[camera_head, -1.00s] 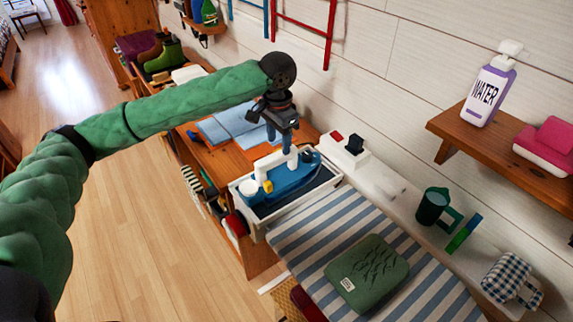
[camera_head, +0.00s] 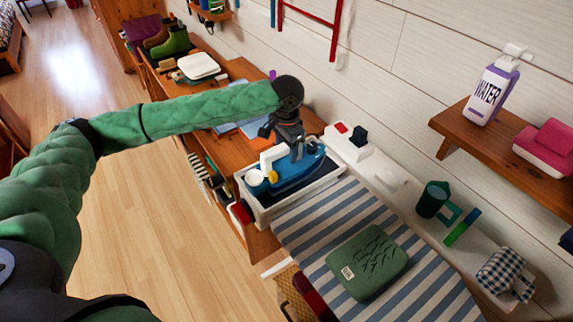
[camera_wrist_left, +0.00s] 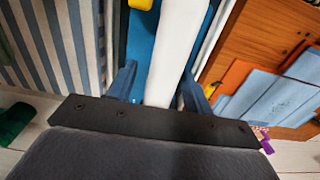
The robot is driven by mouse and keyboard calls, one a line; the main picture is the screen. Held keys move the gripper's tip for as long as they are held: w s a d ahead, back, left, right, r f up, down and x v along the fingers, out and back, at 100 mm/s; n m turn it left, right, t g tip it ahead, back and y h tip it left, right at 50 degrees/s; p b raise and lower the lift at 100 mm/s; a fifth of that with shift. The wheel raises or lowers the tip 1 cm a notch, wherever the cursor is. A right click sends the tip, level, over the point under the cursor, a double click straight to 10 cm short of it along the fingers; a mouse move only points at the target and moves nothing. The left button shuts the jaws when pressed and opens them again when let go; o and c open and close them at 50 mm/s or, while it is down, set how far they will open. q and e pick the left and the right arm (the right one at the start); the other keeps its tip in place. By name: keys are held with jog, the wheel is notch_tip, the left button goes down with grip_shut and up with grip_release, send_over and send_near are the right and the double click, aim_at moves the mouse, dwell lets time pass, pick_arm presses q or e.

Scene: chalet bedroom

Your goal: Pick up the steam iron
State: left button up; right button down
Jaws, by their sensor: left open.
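The steam iron (camera_head: 291,171) is blue with a white handle and a yellow part, and it sits in a white-framed dark tray (camera_head: 258,203) at the end of the ironing board. My left gripper (camera_head: 283,152) is directly over the iron, pointing down and partly covering its handle. In the left wrist view the open fingers (camera_wrist_left: 160,88) stand on either side of the white handle (camera_wrist_left: 172,45), over the blue body. Whether they touch the handle is unclear. My right gripper is not in view.
A striped ironing board (camera_head: 318,222) bears a folded green cloth (camera_head: 366,262). A white shelf behind carries a green mug (camera_head: 433,199). Blue folded cloth (camera_head: 236,112) lies beyond the iron.

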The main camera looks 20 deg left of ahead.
pick_arm(q)
grip_shut()
dwell(1.4)
